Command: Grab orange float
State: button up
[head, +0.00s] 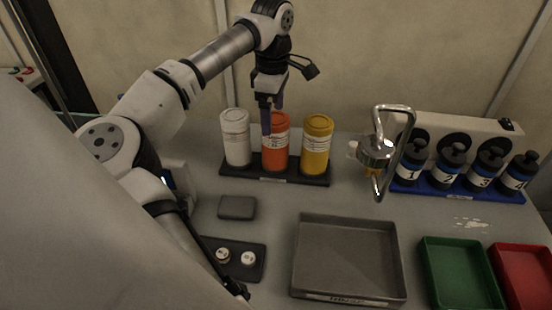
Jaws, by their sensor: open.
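The orange float (275,148) is an orange cylinder with a white label. It stands upright in a dark rack, between a white cylinder (236,138) and a yellow cylinder (316,146). My gripper (271,118) points down at the orange float's top and is open. Its fingers overlap the upper left part of the float in the head view. I cannot tell whether they are around it, touching it or in front of it.
The dark rack (290,179) holds the three cylinders close together. A metal faucet-like fixture (377,152) stands to the right. A blue rack (458,192) holds several numbered dark bottles. A grey tray (347,219), a green tray (461,272) and a red tray (524,275) lie in front.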

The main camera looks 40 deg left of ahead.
aim_at(276, 134)
jog(key=shift+w+d+f+p, duration=0.15)
jog(key=shift+f+p, duration=0.35)
jog(key=shift+f, duration=1.25)
jog(key=shift+s+d+f+p, duration=0.15)
jog(key=shift+f+p, duration=0.3)
jog(key=shift+f, duration=1.3)
jog(key=c, duration=1.6)
jog(key=shift+w, duration=0.1)
jog(key=shift+c, duration=0.8)
jog(key=shift+r, duration=0.15)
